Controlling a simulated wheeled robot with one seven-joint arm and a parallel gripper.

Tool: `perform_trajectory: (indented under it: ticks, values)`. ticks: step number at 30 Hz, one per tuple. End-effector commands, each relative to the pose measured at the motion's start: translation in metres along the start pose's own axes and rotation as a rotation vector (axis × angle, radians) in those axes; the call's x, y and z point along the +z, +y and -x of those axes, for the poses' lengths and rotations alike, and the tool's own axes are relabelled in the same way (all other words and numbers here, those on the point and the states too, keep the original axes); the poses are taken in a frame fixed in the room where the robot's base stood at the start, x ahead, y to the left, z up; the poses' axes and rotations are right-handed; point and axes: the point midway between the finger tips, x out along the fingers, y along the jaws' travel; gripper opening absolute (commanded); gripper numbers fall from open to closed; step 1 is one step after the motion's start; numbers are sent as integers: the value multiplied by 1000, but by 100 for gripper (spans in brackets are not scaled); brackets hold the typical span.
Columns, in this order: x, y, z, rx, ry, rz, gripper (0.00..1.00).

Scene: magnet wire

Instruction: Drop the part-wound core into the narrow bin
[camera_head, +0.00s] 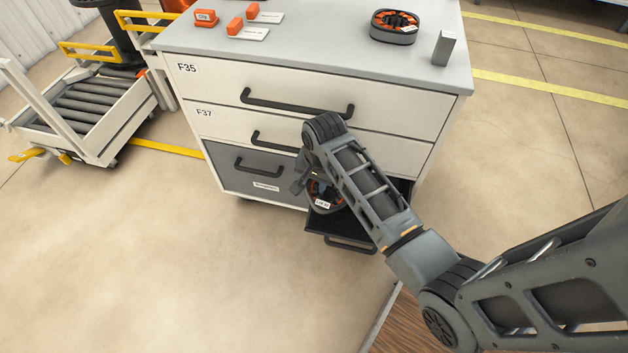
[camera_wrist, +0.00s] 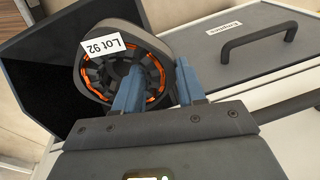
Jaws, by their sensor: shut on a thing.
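My gripper (camera_wrist: 157,85) is shut on a part-wound core (camera_wrist: 95,72), a dark ring with orange copper windings and a white "Lot 92" label. In the head view the core (camera_head: 328,203) shows beside the arm's end, partly hidden by it, over the narrow bin (camera_head: 325,223). The bin is a dark pulled-out drawer at the cabinet's lower right. In the wrist view the bin's black interior (camera_wrist: 40,85) lies behind and left of the core. I cannot tell how high above its floor the core is.
A grey closed drawer (camera_head: 232,172) with a handle and label sits left of the bin. On the cabinet top (camera_head: 330,45) stand another wound core (camera_head: 394,27), a grey block (camera_head: 443,48) and orange pieces with cards. A roller cart (camera_head: 85,115) stands at left. Floor in front is clear.

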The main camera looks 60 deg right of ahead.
Motion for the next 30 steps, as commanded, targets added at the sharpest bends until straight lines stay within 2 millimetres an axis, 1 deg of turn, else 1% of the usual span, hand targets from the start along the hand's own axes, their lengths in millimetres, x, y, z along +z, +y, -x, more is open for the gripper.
perform_trajectory:
  ticks: [1,3,14,15,23,30]
  values:
    - [0,0,-7,-2,2,0,0]
    - [0,1,-10,-2,2,0,0]
    - [0,1,-10,-2,1,0,0]
    - [0,1,-10,-2,1,0,44]
    - [1,0,-11,-3,2,1,68]
    - [2,2,-12,1,-1,0,69]
